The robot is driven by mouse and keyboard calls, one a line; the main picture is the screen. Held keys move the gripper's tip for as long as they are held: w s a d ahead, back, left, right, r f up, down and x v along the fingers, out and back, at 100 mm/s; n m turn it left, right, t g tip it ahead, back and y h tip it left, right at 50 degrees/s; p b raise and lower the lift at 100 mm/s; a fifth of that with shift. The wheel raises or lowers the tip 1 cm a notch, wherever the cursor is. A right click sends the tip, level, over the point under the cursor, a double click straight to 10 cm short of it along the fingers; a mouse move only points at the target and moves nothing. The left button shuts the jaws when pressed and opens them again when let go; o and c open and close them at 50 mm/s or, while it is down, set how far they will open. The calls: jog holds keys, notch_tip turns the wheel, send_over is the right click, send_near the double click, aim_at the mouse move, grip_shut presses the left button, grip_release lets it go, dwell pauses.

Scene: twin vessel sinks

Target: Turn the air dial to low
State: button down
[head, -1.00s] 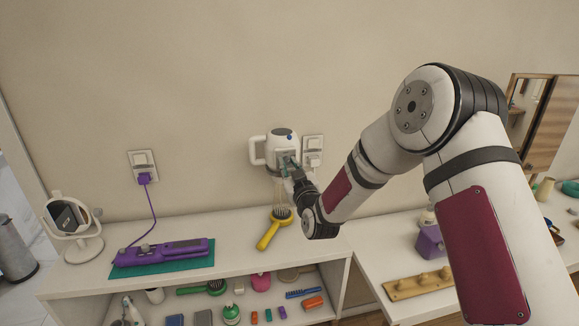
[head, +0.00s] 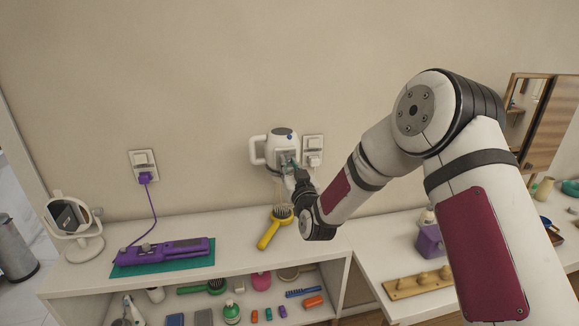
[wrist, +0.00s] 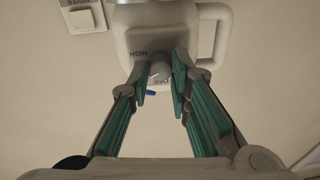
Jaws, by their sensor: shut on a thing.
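The white wall-mounted dryer (head: 281,134) with a looped handle hangs on the wall above the counter. In the wrist view its body (wrist: 203,68) carries a round grey dial (wrist: 159,75), with the word HIGH at its upper left. Other lettering below the dial is partly covered and hard to read. My gripper (wrist: 160,82) has its green-padded fingers on either side of the dial and is shut on it. In the head view my gripper (head: 291,168) meets the dryer's front and hides the dial.
A wall switch (head: 313,151) is just right of the dryer. A yellow brush (head: 270,232) lies on the white counter (head: 232,232) below my gripper. A purple hair straightener (head: 165,252) lies on a green mat to the left.

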jog(key=shift+f, duration=0.1)
jog(key=c, duration=1.5)
grip_release()
jog(key=shift+o, duration=0.2)
jog(key=v, duration=1.2)
